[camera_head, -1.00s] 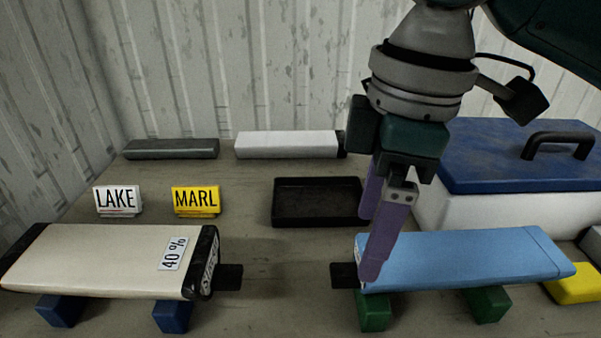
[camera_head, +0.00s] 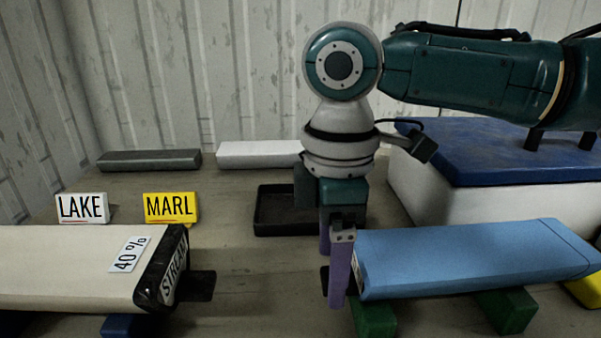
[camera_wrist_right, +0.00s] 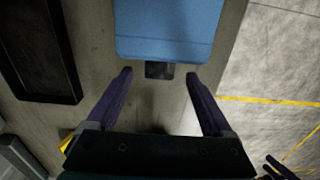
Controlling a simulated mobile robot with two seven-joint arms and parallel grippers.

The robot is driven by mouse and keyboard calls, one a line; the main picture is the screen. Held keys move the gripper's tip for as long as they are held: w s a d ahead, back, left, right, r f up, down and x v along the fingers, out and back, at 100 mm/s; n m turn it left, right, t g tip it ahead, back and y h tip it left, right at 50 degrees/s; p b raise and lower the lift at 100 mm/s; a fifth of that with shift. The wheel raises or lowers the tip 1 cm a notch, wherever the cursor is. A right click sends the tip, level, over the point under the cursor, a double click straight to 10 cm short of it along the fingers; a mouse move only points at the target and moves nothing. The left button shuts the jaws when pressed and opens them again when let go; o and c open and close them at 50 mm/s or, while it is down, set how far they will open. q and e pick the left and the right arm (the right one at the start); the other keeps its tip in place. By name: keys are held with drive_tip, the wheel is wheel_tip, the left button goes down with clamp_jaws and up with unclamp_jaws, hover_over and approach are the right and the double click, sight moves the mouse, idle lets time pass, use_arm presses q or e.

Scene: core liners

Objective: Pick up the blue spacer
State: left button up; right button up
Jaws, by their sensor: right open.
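A long light-blue piece (camera_head: 470,258) lies at the right of the head view on green blocks (camera_head: 505,308). Its near end also shows at the top of the right wrist view (camera_wrist_right: 170,30), with a small black tab (camera_wrist_right: 160,70) sticking out. A small dark-blue block (camera_head: 125,326) shows partly under the cream piece (camera_head: 70,265). The pictures do not settle which blue thing is the spacer. My right gripper (camera_head: 332,280) is open and empty, pointing down beside the light-blue piece's left end. In the wrist view its fingertips (camera_wrist_right: 159,73) flank the tab. My left gripper is out of view.
A black tray (camera_head: 272,212) stands behind my right gripper. LAKE (camera_head: 82,208) and MARL (camera_head: 170,208) signs, a grey bar (camera_head: 150,160) and a white bar (camera_head: 258,154) stand farther back. A blue-lidded white box (camera_head: 440,200) is at the right. The table between the long pieces is mostly clear.

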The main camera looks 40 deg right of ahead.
drive_tip(key=shift+f, duration=0.8)
clamp_jaws()
